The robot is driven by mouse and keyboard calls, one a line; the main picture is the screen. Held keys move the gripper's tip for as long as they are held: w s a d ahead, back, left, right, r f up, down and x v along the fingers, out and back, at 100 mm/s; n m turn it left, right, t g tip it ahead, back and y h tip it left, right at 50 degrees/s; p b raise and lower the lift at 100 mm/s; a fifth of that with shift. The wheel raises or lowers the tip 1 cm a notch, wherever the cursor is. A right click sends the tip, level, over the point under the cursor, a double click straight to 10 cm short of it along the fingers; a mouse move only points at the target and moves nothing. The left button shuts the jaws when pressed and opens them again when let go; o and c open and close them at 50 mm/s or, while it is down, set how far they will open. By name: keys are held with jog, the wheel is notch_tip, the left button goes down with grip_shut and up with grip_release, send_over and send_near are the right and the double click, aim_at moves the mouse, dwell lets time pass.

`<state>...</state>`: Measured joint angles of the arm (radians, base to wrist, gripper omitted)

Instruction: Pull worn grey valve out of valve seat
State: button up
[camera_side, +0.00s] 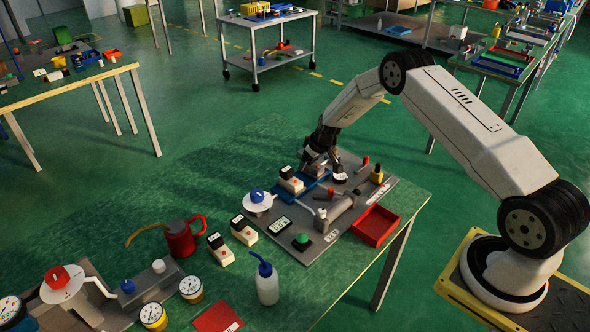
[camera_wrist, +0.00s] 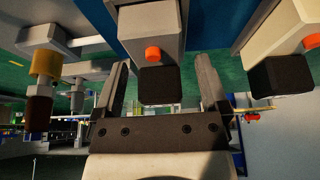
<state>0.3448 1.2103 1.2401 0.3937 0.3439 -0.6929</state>
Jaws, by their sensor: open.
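The grey valve (camera_wrist: 155,30), a block with an orange button and a black cap, stands between the two fingers of my gripper (camera_wrist: 162,62) in the wrist view. A gap shows on each side of it, so the fingers are open around it, not closed on it. In the side view my gripper (camera_side: 319,163) is low over the blue holder (camera_side: 318,191) on the grey press plate. The arm mostly hides the grey valve there. How deep the valve sits in its seat is hidden.
A cream valve with an orange button (camera_wrist: 285,35) stands close to the right finger in the wrist view. A yellow-topped post (camera_side: 377,176), a grey cylinder (camera_side: 340,206) and a red tray (camera_side: 375,226) are nearby. A blue-capped white bottle (camera_side: 267,284) stands at the front.

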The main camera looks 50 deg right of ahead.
grip_shut()
jog(key=shift+r, duration=0.2)
dwell(0.3)
jog(key=shift+r, duration=0.85)
jog(key=s+a+r, duration=0.3)
jog(key=s+r, duration=0.8)
jog(key=s, duration=0.2)
jog(key=shift+s+a, duration=0.25)
jog(key=shift+a, duration=0.05)
